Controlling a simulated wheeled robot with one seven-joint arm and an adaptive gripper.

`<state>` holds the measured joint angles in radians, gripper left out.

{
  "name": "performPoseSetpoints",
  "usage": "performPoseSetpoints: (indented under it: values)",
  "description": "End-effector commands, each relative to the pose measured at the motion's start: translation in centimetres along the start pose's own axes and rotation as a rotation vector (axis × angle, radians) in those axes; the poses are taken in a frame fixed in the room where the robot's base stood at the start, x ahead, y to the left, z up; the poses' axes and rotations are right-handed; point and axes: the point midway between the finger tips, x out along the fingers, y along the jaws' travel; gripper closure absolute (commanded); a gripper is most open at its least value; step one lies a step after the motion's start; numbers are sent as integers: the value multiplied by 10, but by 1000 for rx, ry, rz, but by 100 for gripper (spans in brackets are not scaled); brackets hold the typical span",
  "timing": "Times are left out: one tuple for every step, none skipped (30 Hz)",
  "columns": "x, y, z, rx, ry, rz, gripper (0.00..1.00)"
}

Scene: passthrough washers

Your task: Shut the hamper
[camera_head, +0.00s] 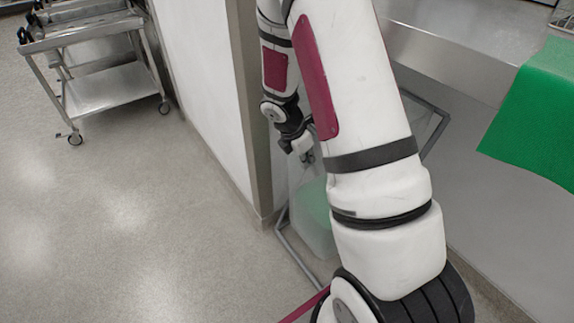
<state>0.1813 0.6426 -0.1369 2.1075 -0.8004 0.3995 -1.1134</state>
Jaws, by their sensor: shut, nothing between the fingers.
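The hamper (312,225) stands low beside the wall end, a pale translucent bag or bin in a grey tube frame, with something green in it. A grey tube (437,133) rises to the right of my arm and seems to belong to its frame or lid. My arm hides much of the hamper, so I cannot tell how far its lid is open. My gripper (308,158) is shut and empty, pointing down just above the hamper's upper left part in the picture. I cannot tell whether it touches anything.
A metal trolley (105,88) on castors stands at the upper left. A white wall (205,90) with a grey end post (248,110) is left of the hamper. A steel counter (455,60) with a green cloth (535,120) is at the right. The floor at left is clear.

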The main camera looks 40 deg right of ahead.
Motion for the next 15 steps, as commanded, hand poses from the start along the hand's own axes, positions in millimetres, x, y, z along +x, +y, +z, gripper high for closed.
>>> performPoseSetpoints:
  values:
    - [2,-1,10,5,-3,-3,100]
    - [4,-1,12,5,-3,-3,100]
    - [5,-1,15,4,-3,-3,100]
    - [6,-1,17,3,-3,-3,100]
    - [7,-1,19,3,-3,-2,100]
    - [7,0,21,3,-3,-2,100]
    - [8,0,22,3,-3,-1,100]
    - [8,0,23,2,-3,-1,100]
    - [9,0,23,2,-3,-1,100]
    - [9,0,24,2,-3,0,100]
    - [9,0,24,2,-3,0,100]
    - [9,0,24,3,-3,0,100]
    - [9,0,24,3,-4,0,100]
    - [9,0,24,3,-4,0,100]
    - [9,0,25,3,-4,0,100]
